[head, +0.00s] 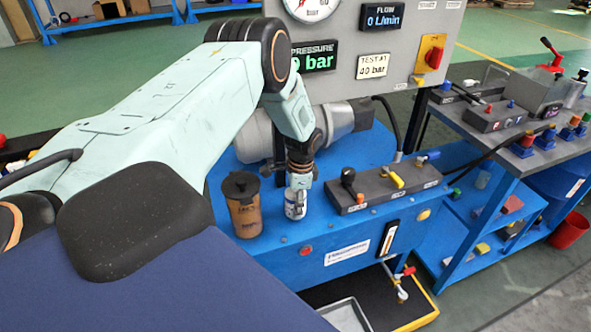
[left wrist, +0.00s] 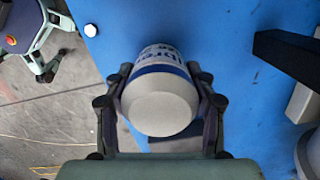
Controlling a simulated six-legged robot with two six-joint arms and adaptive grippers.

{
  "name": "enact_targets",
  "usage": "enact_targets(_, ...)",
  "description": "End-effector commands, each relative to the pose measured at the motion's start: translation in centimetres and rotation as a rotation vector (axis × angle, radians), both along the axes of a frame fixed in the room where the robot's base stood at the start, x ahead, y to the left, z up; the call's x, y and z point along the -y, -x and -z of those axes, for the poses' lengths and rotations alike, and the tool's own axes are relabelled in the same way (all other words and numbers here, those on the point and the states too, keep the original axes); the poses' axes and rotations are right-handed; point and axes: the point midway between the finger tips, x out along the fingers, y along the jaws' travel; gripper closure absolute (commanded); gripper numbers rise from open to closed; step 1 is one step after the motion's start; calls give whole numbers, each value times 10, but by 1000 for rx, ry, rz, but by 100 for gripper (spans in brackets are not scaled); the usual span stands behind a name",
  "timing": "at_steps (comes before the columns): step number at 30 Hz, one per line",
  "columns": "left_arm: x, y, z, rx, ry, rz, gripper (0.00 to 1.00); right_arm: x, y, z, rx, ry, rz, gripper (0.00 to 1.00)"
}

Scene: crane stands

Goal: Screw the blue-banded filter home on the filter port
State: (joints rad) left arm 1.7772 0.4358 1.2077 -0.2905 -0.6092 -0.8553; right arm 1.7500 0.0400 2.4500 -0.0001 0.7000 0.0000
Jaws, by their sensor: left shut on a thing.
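The blue-banded filter (head: 294,204) is a white canister with a blue band, upright over the blue bench top (head: 345,158). My left gripper (head: 299,184) comes down on it from above and is shut around its upper part. In the left wrist view the filter (left wrist: 160,97) sits between both fingers of the gripper (left wrist: 160,100), its white end facing the camera. The filter port is hidden beneath the filter, so I cannot tell how far the filter is seated. My right gripper is not in view.
A brown canister with a black lid (head: 243,204) stands just left of the filter. A grey valve block with levers (head: 383,188) lies to the right. A gauge panel (head: 372,45) rises behind, its pressure display partly covered by my arm.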

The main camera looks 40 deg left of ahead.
Motion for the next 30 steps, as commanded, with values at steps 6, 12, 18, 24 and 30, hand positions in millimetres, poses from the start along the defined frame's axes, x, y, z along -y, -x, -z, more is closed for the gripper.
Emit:
enact_targets(6, 0, -1, 0, 2, 0, 82, 88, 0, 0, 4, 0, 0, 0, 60)
enact_targets(12, 0, -1, 1, 4, -1, 349, 88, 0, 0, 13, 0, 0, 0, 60)
enact_targets(18, 0, -1, 0, 3, -1, 454, 88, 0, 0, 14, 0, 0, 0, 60)
enact_targets(24, 0, -1, 0, 3, -1, 453, 88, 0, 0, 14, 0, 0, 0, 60)
enact_targets(30, 0, -1, 1, 4, -1, 611, 88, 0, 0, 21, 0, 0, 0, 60)
